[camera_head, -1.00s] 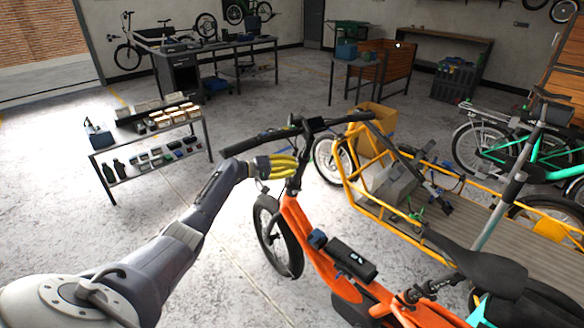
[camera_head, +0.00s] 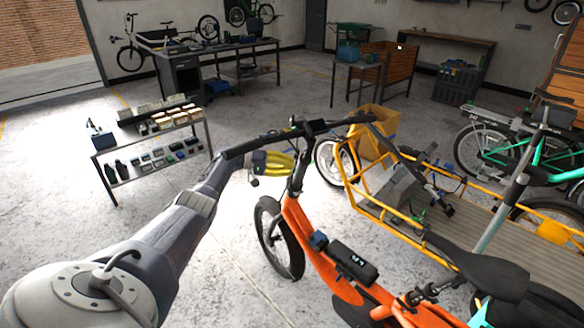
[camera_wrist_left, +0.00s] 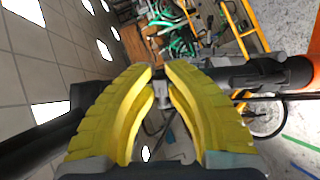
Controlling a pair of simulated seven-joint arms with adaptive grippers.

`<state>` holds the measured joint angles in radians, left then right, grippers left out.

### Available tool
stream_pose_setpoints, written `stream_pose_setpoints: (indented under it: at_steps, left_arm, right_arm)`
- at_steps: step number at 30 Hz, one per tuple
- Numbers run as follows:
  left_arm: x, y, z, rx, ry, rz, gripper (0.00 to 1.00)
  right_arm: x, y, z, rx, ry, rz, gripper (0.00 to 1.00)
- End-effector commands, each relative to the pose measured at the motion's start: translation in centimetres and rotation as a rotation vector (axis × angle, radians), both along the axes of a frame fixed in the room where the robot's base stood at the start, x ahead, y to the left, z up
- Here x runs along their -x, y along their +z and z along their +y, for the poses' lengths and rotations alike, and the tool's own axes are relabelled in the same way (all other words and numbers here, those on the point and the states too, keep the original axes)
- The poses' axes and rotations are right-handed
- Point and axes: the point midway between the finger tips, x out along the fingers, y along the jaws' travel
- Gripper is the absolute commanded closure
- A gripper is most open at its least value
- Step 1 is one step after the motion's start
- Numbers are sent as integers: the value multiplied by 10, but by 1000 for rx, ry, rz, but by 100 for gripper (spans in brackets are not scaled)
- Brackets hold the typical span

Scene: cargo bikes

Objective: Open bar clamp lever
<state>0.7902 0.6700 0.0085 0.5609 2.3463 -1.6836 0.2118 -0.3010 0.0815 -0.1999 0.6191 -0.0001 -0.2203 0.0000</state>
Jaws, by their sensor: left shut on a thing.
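An orange cargo bike (camera_head: 335,275) stands in front of me with a black handlebar (camera_head: 268,139). My left gripper (camera_head: 276,164), with yellow ribbed fingers, is just below and beyond the left half of this bar, partly hidden by it. In the left wrist view the fingers (camera_wrist_left: 160,80) are closed in on a small grey part (camera_wrist_left: 160,92) at the bar, with a narrow gap between the tips. The fingers hide most of this part; I cannot tell for sure that it is the clamp lever. The bar (camera_wrist_left: 245,75) passes behind the fingers. My right gripper is not in view.
A yellow-framed cargo bike (camera_head: 365,202) with a wooden deck stands close on the right, and a cardboard box (camera_head: 377,133) is beyond it. A metal shelf table (camera_head: 150,165) with small items is at the left. Open concrete floor lies between the shelf and the orange bike.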

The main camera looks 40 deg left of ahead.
Motion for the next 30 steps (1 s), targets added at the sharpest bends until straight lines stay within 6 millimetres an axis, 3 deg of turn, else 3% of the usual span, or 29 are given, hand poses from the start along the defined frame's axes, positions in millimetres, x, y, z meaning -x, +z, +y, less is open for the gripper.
stream_pose_setpoints:
  at_steps: [5,6,12,23,30]
  left_arm:
    - [-1,1,-1,2,0,-3,100]
    - [-1,2,-1,2,0,-3,86]
    - [-1,1,-1,2,0,-1,62]
    - [3,1,3,0,1,0,62]
    - [24,7,29,-1,2,-1,62]
  right_arm:
    - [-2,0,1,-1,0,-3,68]
    - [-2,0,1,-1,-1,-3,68]
    - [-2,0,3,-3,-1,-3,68]
    - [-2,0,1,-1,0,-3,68]
    - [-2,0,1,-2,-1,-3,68]
